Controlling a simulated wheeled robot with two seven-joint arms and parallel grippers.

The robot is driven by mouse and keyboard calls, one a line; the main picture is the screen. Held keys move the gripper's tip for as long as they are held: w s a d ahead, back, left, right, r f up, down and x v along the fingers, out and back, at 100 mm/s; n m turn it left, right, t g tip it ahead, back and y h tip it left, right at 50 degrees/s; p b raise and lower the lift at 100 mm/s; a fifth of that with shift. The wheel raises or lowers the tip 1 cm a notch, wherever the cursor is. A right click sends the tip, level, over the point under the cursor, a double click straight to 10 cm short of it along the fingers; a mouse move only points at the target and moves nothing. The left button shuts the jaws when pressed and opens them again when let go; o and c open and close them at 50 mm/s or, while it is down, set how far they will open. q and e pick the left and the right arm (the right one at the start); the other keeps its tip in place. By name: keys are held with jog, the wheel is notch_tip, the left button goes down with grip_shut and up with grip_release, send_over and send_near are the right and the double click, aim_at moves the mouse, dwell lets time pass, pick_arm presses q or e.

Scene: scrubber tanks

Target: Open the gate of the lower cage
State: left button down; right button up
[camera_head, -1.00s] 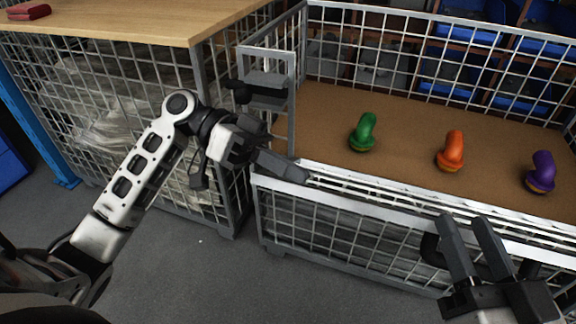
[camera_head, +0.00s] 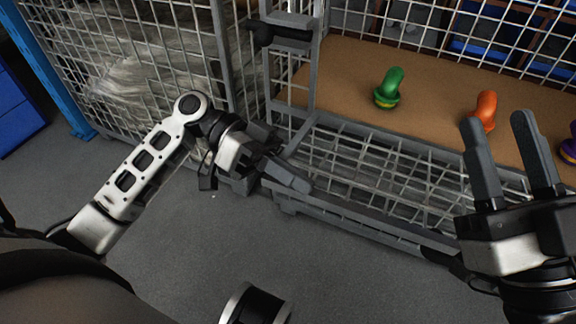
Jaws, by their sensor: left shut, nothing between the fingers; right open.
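The lower cage (camera_head: 303,62) is a grey wire-mesh cage with a brown floor board. Its front gate (camera_head: 375,172) is a mesh panel that appears swung down and outward, its outer rail low in front of the board. My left gripper (camera_head: 306,187) is shut and empty, over the left end of the gate; I cannot tell whether it touches. My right gripper (camera_head: 497,118) is open and empty, fingers pointing up, in front of the gate's right part and hiding it. A dark latch-like part (camera_head: 262,34) sits on the cage's left post.
A green (camera_head: 388,88), an orange (camera_head: 485,110) and a partly cut-off purple object (camera_head: 569,150) stand on the board. Another mesh cage (camera_head: 130,70) is at the left, beside a blue post (camera_head: 48,75). The grey floor in front is clear.

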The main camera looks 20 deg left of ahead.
pick_arm(q)
jog(key=shift+a, duration=0.2)
jog(key=p+v, duration=0.3)
jog(key=v, duration=1.2)
jog(key=shift+a+p, duration=0.3)
pick_arm(e)
notch_tip(320, 180, down, 6)
jog(key=m+g+h, duration=0.3)
jog(key=m, duration=0.2)
jog(key=shift+s+a+f+m+h, duration=0.25)
jog(key=shift+s+m+h, duration=0.05)
jog(key=shift+m, duration=0.1)
